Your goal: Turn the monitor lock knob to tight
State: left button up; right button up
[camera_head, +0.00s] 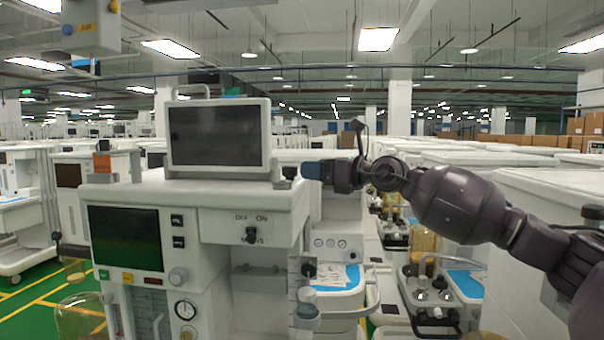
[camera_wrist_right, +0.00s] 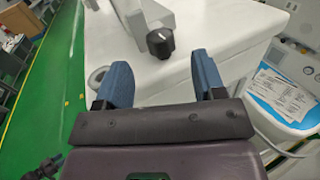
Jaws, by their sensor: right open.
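The monitor (camera_head: 218,136) stands on top of the white anaesthesia cart, its dark screen facing me. The monitor lock knob (camera_head: 289,172) is a small black knob at the right of the monitor's base. In the right wrist view the knob (camera_wrist_right: 160,42) shows beyond my fingertips, with a light mark on its top. My right gripper (camera_head: 308,170) comes in from the right, at about the knob's height. In the wrist view its blue fingers (camera_wrist_right: 160,78) are open, with the knob ahead of the gap and nothing between them. My left gripper is not in view.
The cart top (camera_head: 150,190) is bare around the monitor base. An OFF/ON switch (camera_head: 250,235) and a green-dark display (camera_head: 126,238) are on the cart's front. Other carts stand behind and to the right. A paper sheet (camera_wrist_right: 283,95) lies on a blue surface at the right.

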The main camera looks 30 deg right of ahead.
aim_at(297, 181)
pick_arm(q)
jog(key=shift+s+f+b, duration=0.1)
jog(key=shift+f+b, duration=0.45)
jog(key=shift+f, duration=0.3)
pick_arm(e)
jog(key=shift+v, duration=2.45)
jog(key=w+d+r+n+y+b, duration=0.1)
jog(key=w+d+r+y+b, duration=0.2)
jog(key=b, duration=0.4)
jog(key=w+a+f+n+g, duration=0.1)
jog(key=w+a, duration=0.1)
jog(key=w+a+f+n+g+y, duration=0.1)
jog(key=w+a, duration=0.1)
jog(key=a, duration=0.1)
jog(key=w+a+f+n+g, duration=0.1)
jog(key=w+a, duration=0.1)
jog(key=a, duration=0.1)
jog(key=shift+w+g+y, duration=0.3)
jog(key=shift+g, duration=0.1)
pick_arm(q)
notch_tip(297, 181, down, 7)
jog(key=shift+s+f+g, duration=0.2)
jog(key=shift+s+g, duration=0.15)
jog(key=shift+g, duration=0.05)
pick_arm(e)
jog(key=shift+d+f, duration=0.1)
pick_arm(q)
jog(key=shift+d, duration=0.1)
